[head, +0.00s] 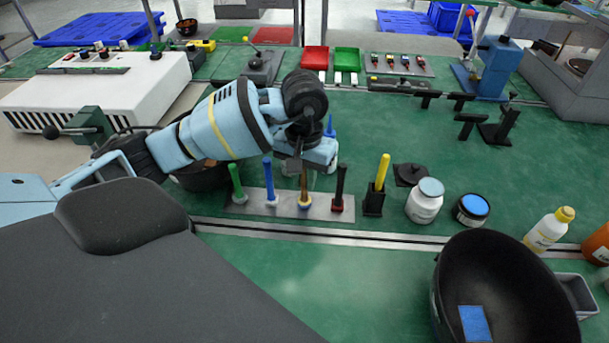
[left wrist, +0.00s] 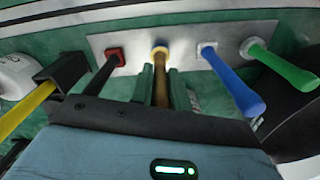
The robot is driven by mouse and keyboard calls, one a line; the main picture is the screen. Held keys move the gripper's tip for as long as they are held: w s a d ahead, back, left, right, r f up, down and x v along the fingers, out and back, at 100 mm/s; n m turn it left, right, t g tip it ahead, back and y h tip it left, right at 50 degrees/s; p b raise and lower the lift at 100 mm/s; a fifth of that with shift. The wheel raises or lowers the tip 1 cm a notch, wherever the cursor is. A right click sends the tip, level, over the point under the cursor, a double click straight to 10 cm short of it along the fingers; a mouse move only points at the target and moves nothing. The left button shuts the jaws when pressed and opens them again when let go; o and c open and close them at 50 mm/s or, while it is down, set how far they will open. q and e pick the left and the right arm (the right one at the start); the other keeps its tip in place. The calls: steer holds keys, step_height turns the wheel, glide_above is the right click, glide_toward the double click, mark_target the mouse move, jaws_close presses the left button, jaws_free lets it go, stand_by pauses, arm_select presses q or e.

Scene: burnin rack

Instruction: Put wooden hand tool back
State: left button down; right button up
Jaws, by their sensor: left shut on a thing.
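The wooden hand tool (head: 304,185) is a brown stick standing upright, its lower end at the yellow socket of a metal rack plate (head: 254,208). It shows in the left wrist view (left wrist: 160,82) between the green fingers, its end at the yellow ring (left wrist: 160,52). I cannot tell how deep it sits in the socket. My left gripper (head: 303,168) is over the rack and shut on the wooden tool's upper part, which the gripper hides in the head view. My right gripper is not in view.
Green (head: 237,182), blue (head: 269,180) and dark red-based (head: 339,188) tools stand on the plate beside the wooden one. A yellow tool (head: 382,172) stands in a black holder to the right.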

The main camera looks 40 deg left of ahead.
arm_select(q)
steer(key=c, duration=1.3)
jaws_free()
steer(key=shift+c, duration=0.2)
step_height(320, 180, up, 12)
steer(key=shift+r+p, duration=0.15)
steer(key=shift+p, duration=0.4)
